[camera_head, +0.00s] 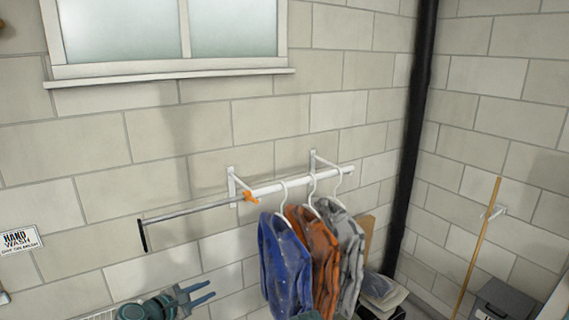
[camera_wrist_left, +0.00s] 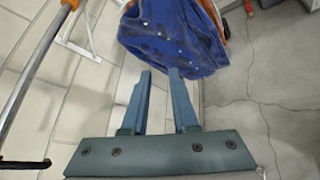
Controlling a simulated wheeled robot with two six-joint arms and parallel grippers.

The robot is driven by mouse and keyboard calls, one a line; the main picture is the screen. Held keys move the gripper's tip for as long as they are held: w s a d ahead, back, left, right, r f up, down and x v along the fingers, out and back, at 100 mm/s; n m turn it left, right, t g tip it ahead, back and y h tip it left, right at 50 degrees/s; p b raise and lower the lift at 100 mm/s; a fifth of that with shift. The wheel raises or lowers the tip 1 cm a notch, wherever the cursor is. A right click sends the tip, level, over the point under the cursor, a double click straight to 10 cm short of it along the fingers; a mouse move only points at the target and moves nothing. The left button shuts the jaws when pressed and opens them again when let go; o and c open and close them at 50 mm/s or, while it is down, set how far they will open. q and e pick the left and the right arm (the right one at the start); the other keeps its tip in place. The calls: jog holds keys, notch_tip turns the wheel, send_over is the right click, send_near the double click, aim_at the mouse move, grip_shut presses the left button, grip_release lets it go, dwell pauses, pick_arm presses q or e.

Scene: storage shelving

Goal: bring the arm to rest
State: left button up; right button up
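My left gripper (camera_head: 212,291) is at the bottom of the head view, to the left of the hanging clothes. In the left wrist view its two fingers (camera_wrist_left: 160,72) stand apart with nothing between them. A blue garment (camera_head: 284,262) hangs nearest to it, with a gap between them in the head view. The blue garment also shows beyond the fingertips in the left wrist view (camera_wrist_left: 175,40).
An orange garment (camera_head: 322,250) and a grey one (camera_head: 349,252) hang beside the blue one on a white wall rail (camera_head: 290,184). A thin metal rod (camera_head: 190,211) with an orange clip (camera_head: 249,196) extends left. A broom handle (camera_head: 476,250) and grey bin (camera_head: 502,300) stand right.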

pick_arm(q)
jog(key=s+d+f+m+g+b, duration=0.1)
jog(key=s+d+f+m+g, duration=0.35)
jog(key=d+f+m, duration=0.45)
jog(key=s+d+f+m+g+y+b, duration=0.1)
jog(key=s+d+f+m+g+y, duration=0.2)
jog(key=s+m, duration=0.3)
jog(key=s+d+f+m+g+y+b, duration=0.1)
jog(key=s+d+f+m+g+y, duration=0.3)
jog(key=m, duration=0.6)
jog(key=s+f+y, duration=0.1)
jog(key=s+f, duration=0.1)
jog(key=s, duration=0.1)
jog(key=shift+s+d+m+g+b, duration=0.15)
jog(key=shift+d+m+g+b, duration=0.15)
jog(key=shift+g+b, duration=0.1)
pick_arm(e)
notch_tip(320, 180, down, 4)
jog(key=shift+f, duration=0.15)
